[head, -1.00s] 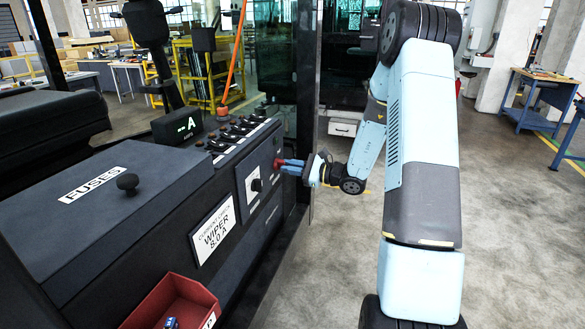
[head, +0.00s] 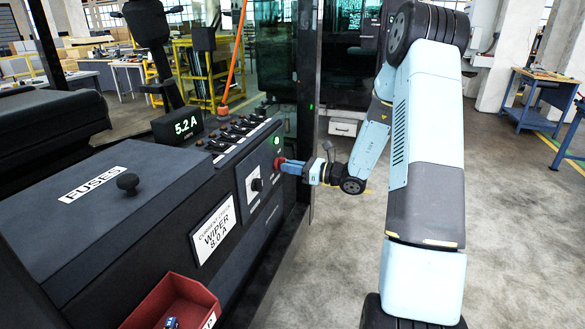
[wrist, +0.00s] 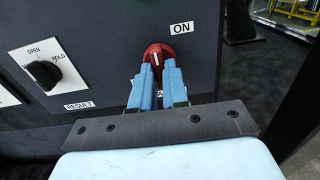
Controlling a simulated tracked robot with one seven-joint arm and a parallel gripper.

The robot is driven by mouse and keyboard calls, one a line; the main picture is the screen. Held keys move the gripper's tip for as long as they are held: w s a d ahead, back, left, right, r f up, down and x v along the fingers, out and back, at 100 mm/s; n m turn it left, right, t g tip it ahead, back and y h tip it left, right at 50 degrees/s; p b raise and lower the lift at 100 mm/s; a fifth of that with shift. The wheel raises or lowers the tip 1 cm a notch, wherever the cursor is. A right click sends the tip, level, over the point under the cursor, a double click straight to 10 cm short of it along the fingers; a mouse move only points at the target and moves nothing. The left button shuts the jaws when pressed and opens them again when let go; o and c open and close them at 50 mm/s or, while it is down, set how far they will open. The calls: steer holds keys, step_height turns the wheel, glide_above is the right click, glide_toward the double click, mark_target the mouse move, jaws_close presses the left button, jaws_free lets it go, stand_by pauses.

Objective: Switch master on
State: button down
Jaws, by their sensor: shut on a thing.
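The master switch is a red round knob (wrist: 157,53) on the dark front panel, below an ON label (wrist: 181,28). Its white mark points nearly straight up, towards the left of the ON label. My gripper (wrist: 157,72) is shut on the red knob, with one blue finger on each side. A green light (head: 277,140) glows above the knob. The display (head: 185,125) on the console reads 5.2 A.
A black knob (wrist: 43,74) with OPEN and HOLD marks sits left of the red knob. The fuse box lid (head: 115,195) and a red bin (head: 175,302) are at the lower left. A dark post (head: 305,100) stands behind my gripper.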

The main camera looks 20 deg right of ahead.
steer(key=shift+s+a, duration=0.1)
steer(key=shift+a, duration=0.15)
steer(key=c, duration=1.4)
jaws_free()
steer(key=shift+o, duration=1.3)
steer(key=shift+d, duration=0.15)
steer(key=shift+d, duration=0.1)
steer(key=v, duration=1.3)
steer(key=shift+d, duration=0.25)
steer(key=shift+s, duration=0.15)
